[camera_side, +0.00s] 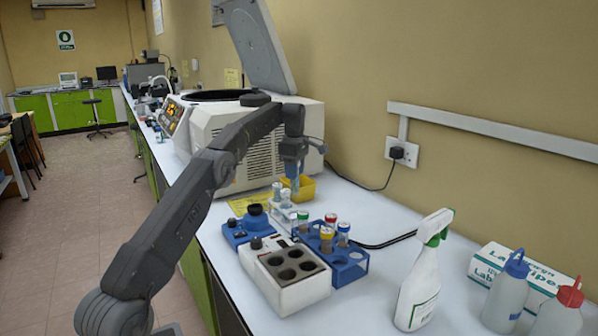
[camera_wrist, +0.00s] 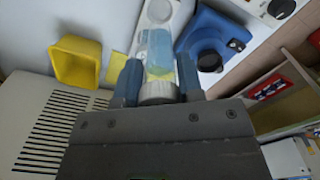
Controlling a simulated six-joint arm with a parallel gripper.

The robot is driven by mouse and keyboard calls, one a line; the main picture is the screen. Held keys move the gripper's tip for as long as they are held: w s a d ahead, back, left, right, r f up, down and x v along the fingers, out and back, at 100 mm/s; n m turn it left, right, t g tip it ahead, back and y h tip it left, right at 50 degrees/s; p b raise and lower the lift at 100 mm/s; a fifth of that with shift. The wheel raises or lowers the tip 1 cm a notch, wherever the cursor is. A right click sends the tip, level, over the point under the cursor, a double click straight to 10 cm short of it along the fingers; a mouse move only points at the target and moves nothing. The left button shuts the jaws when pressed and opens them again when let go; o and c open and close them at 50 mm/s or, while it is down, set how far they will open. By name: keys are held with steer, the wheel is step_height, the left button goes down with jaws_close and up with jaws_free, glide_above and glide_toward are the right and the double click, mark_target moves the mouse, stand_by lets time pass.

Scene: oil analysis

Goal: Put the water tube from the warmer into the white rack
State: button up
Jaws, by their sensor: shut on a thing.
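My gripper (camera_side: 294,172) is shut on a tube and holds it above the bench near the yellow box. In the wrist view, the tube (camera_wrist: 159,55) is clear with pale blue contents and lies between the two fingers of my gripper (camera_wrist: 158,82). Its light grey cap end is toward the palm. The white rack (camera_side: 290,217) stands just below and to the left of my gripper and has several tubes in it. The warmer (camera_side: 300,293) is a white block with dark wells in its top; the wells look empty.
A blue rack (camera_side: 352,272) with colour-capped tubes stands right of the warmer. A blue device (camera_side: 237,234) with a black top sits left. The yellow box (camera_side: 307,185) and the large open-lidded machine (camera_side: 225,125) are behind. A spray bottle (camera_side: 420,285) stands at the right.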

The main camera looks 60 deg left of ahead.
steer(key=shift+a+f, duration=0.1)
steer(key=shift+f, duration=5.5)
steer(key=o, duration=1)
step_height(320, 180, up, 10)
steer(key=shift+r, duration=1.05)
